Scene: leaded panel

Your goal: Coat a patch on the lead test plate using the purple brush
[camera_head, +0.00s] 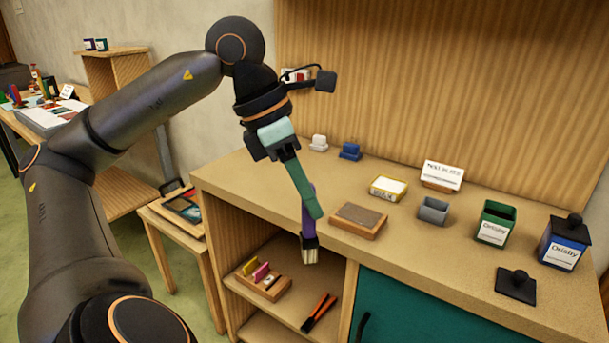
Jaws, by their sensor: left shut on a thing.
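My left gripper (313,208) reaches in from the left with its green fingers pointing down. It is shut on the purple brush (307,222). The brush hangs upright with its pale bristles (310,252) downward. In the picture it overlaps the counter's front edge and the open shelf; its exact depth is hard to tell. A flat grey-brown plate in a wooden frame (358,220), which looks like the lead test plate, lies on the counter just right of the brush, apart from it. The fingers hide part of the handle. My right gripper is not in view.
On the counter (425,270) stand a yellow-rimmed tray (388,188), a grey cup (433,210), a green container (495,223), a lidded blue container (563,242) and a black lid (516,285). A white sign (443,176) stands behind. The open shelf holds a wooden rack (263,282).

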